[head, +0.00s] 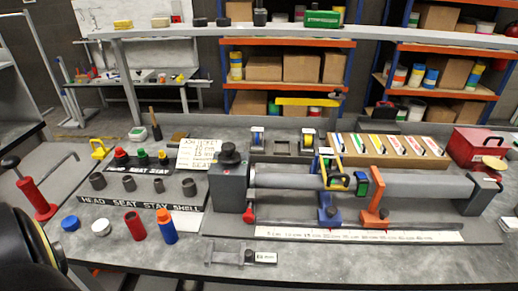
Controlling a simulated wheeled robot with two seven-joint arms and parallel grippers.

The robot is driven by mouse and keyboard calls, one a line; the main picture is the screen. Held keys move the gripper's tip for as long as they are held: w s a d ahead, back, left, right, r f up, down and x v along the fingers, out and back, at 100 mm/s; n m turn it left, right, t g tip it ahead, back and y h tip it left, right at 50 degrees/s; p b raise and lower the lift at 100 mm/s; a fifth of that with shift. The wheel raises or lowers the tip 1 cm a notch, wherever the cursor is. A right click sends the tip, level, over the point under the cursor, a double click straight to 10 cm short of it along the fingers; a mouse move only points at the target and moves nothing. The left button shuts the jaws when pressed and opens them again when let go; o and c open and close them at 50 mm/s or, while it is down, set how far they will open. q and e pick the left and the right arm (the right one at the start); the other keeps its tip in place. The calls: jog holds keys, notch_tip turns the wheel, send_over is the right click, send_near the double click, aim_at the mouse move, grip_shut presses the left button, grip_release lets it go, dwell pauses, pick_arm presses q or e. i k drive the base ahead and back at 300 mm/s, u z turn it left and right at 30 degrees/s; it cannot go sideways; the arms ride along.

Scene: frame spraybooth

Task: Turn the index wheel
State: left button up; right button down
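A long grey jig lies along the bench, with a grey tube (285,181) running left to right. At its left end is a dark grey block (228,185) with a dark round knob (229,154) on top, which may be the index wheel; no label shows on it. A red handle (248,215) sits low beside the block. A blue clamp (327,207) and an orange clamp (375,205) stand along the tube, with a yellow part (337,172) near the blue one. Neither of my grippers shows.
Labelled black strips with dark cups (97,181) stand left of the jig. Red and orange-capped blue bottles (166,226) stand in front of them. A red-handled tool (36,192) is at far left, a red box (472,147) at far right.

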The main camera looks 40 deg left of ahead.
aim_at(228, 156)
jog(key=k, duration=0.65)
jog(key=u, duration=1.1)
jog(key=i, duration=0.5)
jog(key=z, duration=0.05)
